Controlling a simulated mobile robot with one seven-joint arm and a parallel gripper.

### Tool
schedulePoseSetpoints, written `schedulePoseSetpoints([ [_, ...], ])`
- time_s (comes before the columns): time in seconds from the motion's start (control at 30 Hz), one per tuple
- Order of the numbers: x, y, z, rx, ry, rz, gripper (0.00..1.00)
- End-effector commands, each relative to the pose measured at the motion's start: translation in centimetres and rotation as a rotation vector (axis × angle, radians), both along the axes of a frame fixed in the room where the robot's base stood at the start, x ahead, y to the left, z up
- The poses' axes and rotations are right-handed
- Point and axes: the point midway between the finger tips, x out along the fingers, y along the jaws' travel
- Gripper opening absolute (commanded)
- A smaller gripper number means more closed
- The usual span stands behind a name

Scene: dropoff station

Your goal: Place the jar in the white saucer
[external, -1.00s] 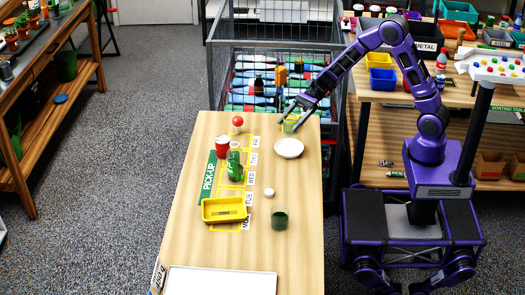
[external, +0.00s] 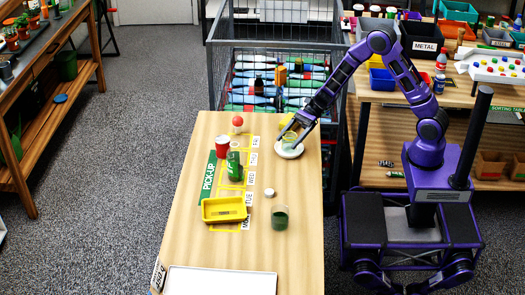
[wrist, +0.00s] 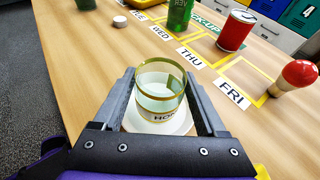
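The jar (wrist: 160,88) is clear glass with a gold rim and a partly hidden label; it also shows in the external view (external: 291,141). It stands upright between the two fingers of my gripper (wrist: 160,92), which close on its sides. My gripper in the external view (external: 292,136) is over the white saucer (external: 290,152), at the far right of the table. In the wrist view the saucer (wrist: 178,124) shows around the jar's lower part. I cannot tell whether the jar's base touches the saucer.
A green bottle (external: 234,165), a red can (external: 222,147) and a red-topped item (external: 238,123) stand left of the saucer. A yellow tray (external: 223,210), a small white lid (external: 269,193) and a green-filled glass (external: 280,217) are nearer the front. A wire cage (external: 225,65) stands behind.

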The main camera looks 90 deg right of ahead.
Motion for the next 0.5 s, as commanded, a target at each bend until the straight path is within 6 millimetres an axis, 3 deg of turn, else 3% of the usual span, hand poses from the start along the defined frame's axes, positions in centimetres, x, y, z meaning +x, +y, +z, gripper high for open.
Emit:
schedulePoseSetpoints([
  [0.03, -0.01, 0.00, 0.04, 0.000, 0.000, 0.000, 0.85],
  [0.13, -0.01, 0.01, 0.05, 0.000, 0.000, 0.000, 1.00],
  [0.5, -0.35, -0.56, 0.77, 0.000, -0.001, -0.002, 1.00],
])
